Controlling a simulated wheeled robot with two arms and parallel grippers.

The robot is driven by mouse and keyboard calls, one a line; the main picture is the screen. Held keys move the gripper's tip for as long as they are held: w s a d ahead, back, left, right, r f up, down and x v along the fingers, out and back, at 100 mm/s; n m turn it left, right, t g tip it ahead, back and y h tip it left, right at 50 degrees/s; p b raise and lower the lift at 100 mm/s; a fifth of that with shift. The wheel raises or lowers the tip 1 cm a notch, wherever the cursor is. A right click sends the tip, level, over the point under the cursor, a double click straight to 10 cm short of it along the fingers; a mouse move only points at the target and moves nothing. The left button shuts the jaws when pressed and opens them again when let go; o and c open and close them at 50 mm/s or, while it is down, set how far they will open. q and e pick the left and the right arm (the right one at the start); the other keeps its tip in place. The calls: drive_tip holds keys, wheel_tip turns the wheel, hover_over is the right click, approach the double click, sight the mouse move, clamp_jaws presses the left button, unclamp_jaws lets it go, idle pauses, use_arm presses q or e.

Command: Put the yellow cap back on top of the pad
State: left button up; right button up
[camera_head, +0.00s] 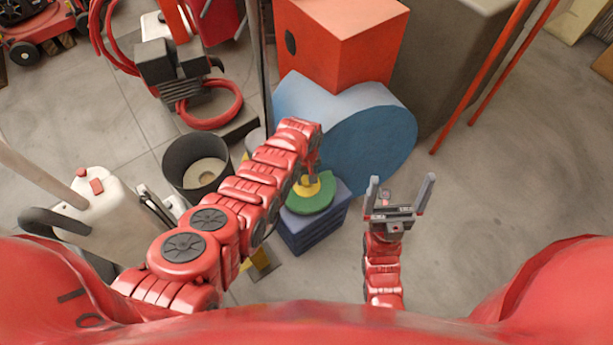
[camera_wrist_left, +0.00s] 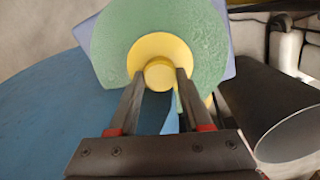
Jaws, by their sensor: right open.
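The yellow cap (camera_head: 326,184) is a round flange with a raised knob, over the green pad (camera_head: 312,206). The pad sits on a blue-purple block (camera_head: 310,234). My left gripper (camera_head: 311,179) reaches down from above, partly hiding the cap. In the left wrist view its fingertips (camera_wrist_left: 160,78) are at both sides of the knob of the cap (camera_wrist_left: 160,48) and look closed on it, with the green pad (camera_wrist_left: 205,50) behind. I cannot tell whether the cap's underside touches the pad. My right gripper (camera_head: 399,196) is open and empty, right of the block.
A big blue rounded body (camera_head: 375,135) stands behind the block, with an orange-red box (camera_head: 340,40) above it. A dark open bucket (camera_head: 196,165) and a white canister (camera_head: 95,215) stand to the left. Grey floor (camera_head: 500,200) is clear at right.

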sight(306, 179)
use_arm(q)
drive_tip(key=shift+o, duration=0.8)
drive_tip(key=shift+r, duration=0.15)
wheel_tip(306, 179, up, 11)
drive_tip(key=p, duration=1)
